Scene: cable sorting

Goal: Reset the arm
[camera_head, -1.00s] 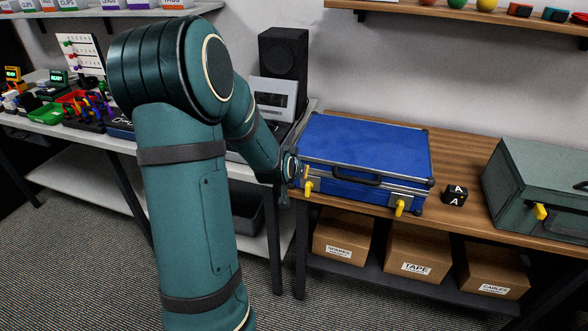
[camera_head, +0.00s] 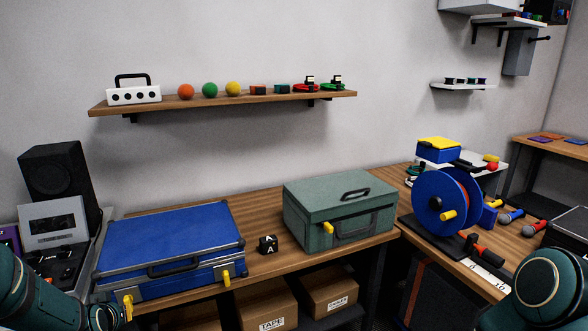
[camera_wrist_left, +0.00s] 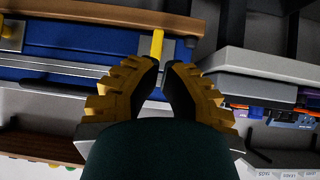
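My left arm (camera_head: 30,290) comes in at the lower left of the head view, low beside the front left corner of the blue case (camera_head: 175,240). My left gripper (camera_wrist_left: 164,64) shows in the wrist view as two yellow and black fingers. Their tips are close together with a narrow gap, just short of a yellow latch (camera_wrist_left: 157,43) on the case. I cannot tell whether they touch it. The head view does not show the left fingers clearly. My right arm (camera_head: 545,285) shows at the lower right; its gripper is out of view.
A blue cable reel (camera_head: 432,203) stands at right. A black speaker (camera_head: 58,178) is at left. A wall shelf (camera_head: 220,100) runs above.

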